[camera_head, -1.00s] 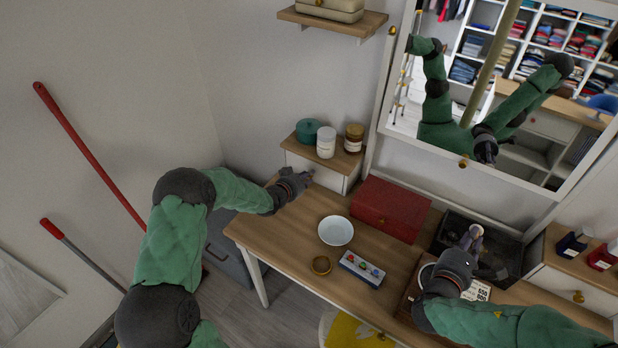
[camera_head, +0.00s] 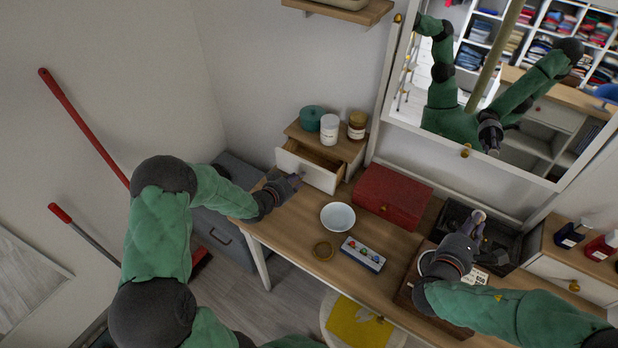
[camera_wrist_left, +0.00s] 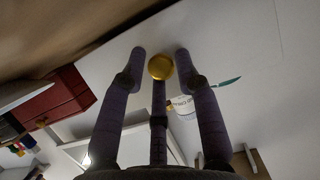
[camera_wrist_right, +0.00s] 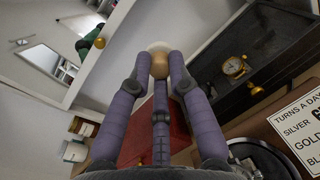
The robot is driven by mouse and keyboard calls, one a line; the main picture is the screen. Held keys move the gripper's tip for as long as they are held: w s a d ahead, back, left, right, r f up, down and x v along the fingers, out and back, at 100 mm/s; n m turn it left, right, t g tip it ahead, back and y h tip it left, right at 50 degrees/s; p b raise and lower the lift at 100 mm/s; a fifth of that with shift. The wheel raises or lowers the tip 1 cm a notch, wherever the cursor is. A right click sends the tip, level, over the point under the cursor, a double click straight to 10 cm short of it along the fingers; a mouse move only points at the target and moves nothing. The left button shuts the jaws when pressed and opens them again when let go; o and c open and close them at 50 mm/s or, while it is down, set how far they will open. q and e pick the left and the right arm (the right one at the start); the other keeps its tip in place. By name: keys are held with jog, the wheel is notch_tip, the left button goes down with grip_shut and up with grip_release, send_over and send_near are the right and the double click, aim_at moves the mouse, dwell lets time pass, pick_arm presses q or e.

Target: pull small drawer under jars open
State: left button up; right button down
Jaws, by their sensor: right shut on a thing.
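The small drawer (camera_head: 306,171) is pulled out of the wooden-topped unit (camera_head: 346,148) at the back left of the table. Above it stand a teal pot (camera_head: 312,117), a white jar (camera_head: 329,128) and an amber jar (camera_head: 356,125). My left gripper (camera_head: 292,181) is at the drawer front. In the left wrist view its fingers (camera_wrist_left: 160,58) are spread on either side of the brass knob (camera_wrist_left: 160,67). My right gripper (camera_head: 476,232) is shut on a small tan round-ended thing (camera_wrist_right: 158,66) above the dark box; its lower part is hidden.
A red box (camera_head: 393,195) stands right of the drawer unit. A mirror (camera_head: 490,90) stands behind. An open dark box (camera_head: 505,237) is at the right.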

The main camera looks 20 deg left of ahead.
pick_arm(q)
jog(key=shift+o, duration=0.4)
jog(key=shift+r, duration=0.1)
jog(key=shift+s+a+r, duration=0.15)
jog(key=shift+s, duration=0.2)
jog(key=v, duration=1.1)
jog(key=shift+s, duration=0.15)
